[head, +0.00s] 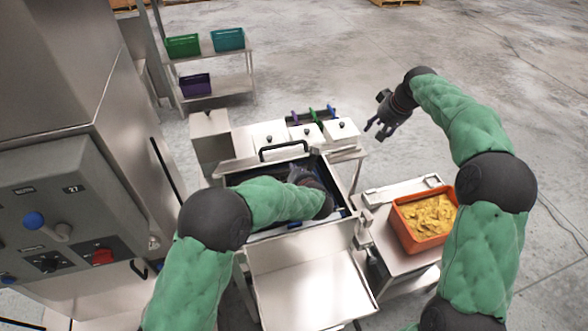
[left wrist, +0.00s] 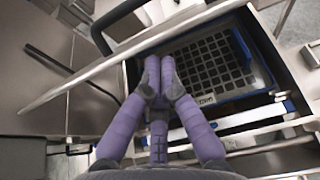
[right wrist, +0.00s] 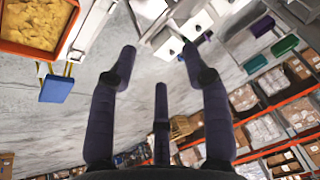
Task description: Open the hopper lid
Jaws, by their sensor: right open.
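The hopper (head: 355,195) is in the middle of the head view, its inside dark with blue edges. Its steel lid (head: 238,163) is raised at the far side, with a black bar handle (head: 283,148). The handle also shows at the top of the left wrist view (left wrist: 97,36), beyond the lid's edge (left wrist: 75,88). My left gripper (head: 299,172) is over the hopper mouth, partly hidden by its own arm. Its fingertips are together (left wrist: 158,72), with nothing seen between them, near the lid's edge; contact is unclear. My right gripper (head: 373,128) is open and empty, in the air right of the hopper.
An orange crate of yellow pieces (head: 405,232) stands on a steel stand at right. White lidded containers (head: 270,134) stand behind the hopper. A control cabinet (head: 70,210) is close at left. A shelf with green, teal and purple bins (head: 215,88) stands behind. Open floor lies at upper right.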

